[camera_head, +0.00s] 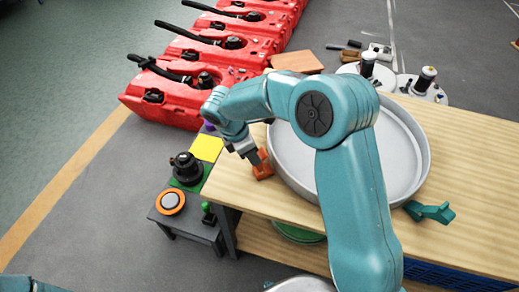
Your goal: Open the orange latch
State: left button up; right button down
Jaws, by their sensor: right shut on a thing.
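The orange latch (262,169) sits at the left rim of a large round grey metal pan (420,160) on the wooden table. My right gripper (254,157) reaches down over the table's left end and is shut on the latch. Its fingers cover part of the latch, so its exact angle is hard to tell. My right arm crosses in front of the pan and hides much of it. Only a bit of my left arm shows in the bottom left corner; its gripper is out of view.
A low stand with an orange-ringed button (171,202) is left of the table (480,215). Red tanks (170,90) line the back left. Grey floor is clear at the left.

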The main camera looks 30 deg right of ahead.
jog(key=shift+w+a+f+g+h+b, duration=0.15)
jog(key=shift+a+f+h+b, duration=0.2)
jog(key=shift+a+h, duration=0.55)
jog(key=shift+w+a+f+g+h+b, duration=0.15)
jog(key=shift+a+f+h, duration=0.45)
jog(key=shift+h, duration=0.65)
jog(key=shift+w+a+f+g+h+b, duration=0.2)
jog(key=shift+a+f+h, duration=0.1)
jog(key=shift+a+h, duration=0.65)
jog(key=shift+d, duration=0.15)
jog(key=c, duration=0.6)
grip_release()
jog(key=shift+c, duration=0.2)
jog(key=shift+s+f, duration=0.1)
jog(key=v, duration=1.6)
jog(key=shift+a+f, duration=0.15)
jog(key=shift+a, duration=0.3)
